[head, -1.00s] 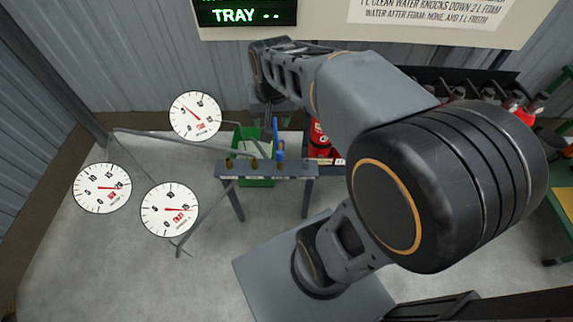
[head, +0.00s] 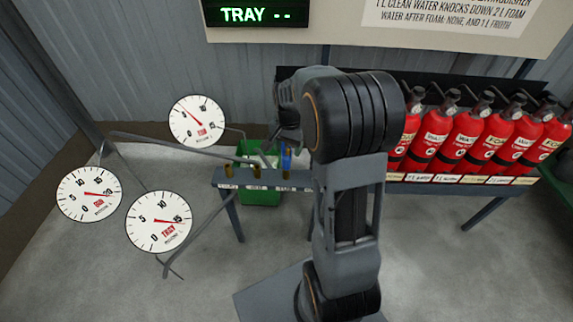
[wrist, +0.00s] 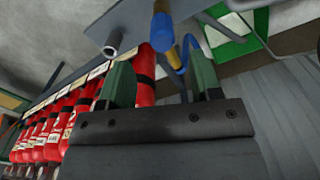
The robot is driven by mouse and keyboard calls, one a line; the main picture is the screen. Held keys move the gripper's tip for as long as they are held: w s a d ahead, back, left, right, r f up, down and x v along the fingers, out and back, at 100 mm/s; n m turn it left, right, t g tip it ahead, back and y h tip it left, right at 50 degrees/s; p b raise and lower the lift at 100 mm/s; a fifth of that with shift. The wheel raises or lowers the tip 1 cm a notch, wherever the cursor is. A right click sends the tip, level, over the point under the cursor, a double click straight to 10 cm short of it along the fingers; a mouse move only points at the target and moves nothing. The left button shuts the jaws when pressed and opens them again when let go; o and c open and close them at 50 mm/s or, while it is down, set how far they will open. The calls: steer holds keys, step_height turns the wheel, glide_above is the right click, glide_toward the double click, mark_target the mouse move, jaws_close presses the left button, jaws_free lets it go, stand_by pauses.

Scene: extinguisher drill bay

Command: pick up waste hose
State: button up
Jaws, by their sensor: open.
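A blue hose end (head: 287,159) stands at the right of a small grey shelf, beside brass fittings. In the wrist view the blue hose (wrist: 162,32) with a brass-coloured tip shows just beyond my fingers, with a second thin blue and brass piece (wrist: 184,52) beside it. The labels are too small to tell which hose is the waste hose. My gripper (wrist: 158,62) is open, with its two green-grey fingers either side of empty space. The hose appears ahead of the fingertips; whether they touch is unclear. In the head view my arm partly hides the gripper.
The grey shelf (head: 240,181) has a green bin (head: 262,193) behind and below it. Several red extinguishers (head: 468,136) stand on a rack to the right. Three round gauges, one of them the lowest gauge (head: 158,221), stand at left. Open floor lies in front.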

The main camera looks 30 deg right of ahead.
mark_target(287, 157)
steer(key=shift+a+f+b, duration=0.2)
steer(key=shift+f+b, duration=0.8)
steer(key=shift+f, duration=2.05)
steer(key=shift+r, duration=0.1)
jaws_close()
steer(key=shift+w, duration=0.1)
